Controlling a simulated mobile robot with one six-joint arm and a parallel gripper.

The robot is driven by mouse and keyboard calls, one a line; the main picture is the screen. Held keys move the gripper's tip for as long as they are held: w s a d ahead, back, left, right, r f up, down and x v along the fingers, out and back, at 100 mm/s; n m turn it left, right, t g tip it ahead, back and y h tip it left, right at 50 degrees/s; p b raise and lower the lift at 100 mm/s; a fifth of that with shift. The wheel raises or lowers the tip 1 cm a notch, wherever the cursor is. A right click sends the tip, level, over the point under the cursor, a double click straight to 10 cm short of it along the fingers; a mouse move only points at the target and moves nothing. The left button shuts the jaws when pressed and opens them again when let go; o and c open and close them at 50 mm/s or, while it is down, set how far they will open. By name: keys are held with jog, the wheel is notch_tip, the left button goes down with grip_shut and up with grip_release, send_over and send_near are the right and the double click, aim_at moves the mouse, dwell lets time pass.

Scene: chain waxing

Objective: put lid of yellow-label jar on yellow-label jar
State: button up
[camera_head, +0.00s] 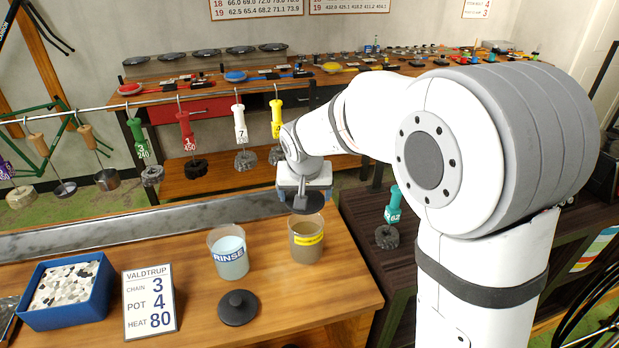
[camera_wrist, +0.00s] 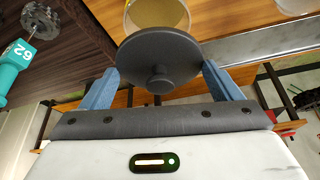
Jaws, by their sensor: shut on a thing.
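The yellow-label jar (camera_head: 307,248) stands on the wooden bench, open at the top, with brownish contents and a yellow band. It also shows at the top of the wrist view (camera_wrist: 183,12). My gripper (camera_wrist: 158,80) is shut on a dark grey round lid (camera_wrist: 160,52) with a knob. In the head view the held lid (camera_head: 300,204) is just above the jar's mouth, over its back part. In the wrist view the lid covers part of the mouth. I cannot tell whether lid and rim touch.
The RINSE jar (camera_head: 229,258) stands close to the left. A second dark lid (camera_head: 238,308) lies on the bench in front. A blue bin (camera_head: 67,296) and a VALDTRUP card (camera_head: 150,302) are further left. Tools with coloured handles hang from a rail (camera_head: 205,101) behind.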

aim_at(306, 238)
jog(key=shift+w, duration=0.15)
jog(key=shift+f+b, duration=0.7)
jog(key=shift+f, duration=0.45)
jog(key=shift+d+f+b, duration=0.1)
jog(key=shift+f+b, duration=1.45)
jog(key=shift+f, duration=0.5)
jog(key=shift+s+f, duration=0.1)
jog(key=shift+s, duration=0.1)
jog(key=shift+c, duration=0.4)
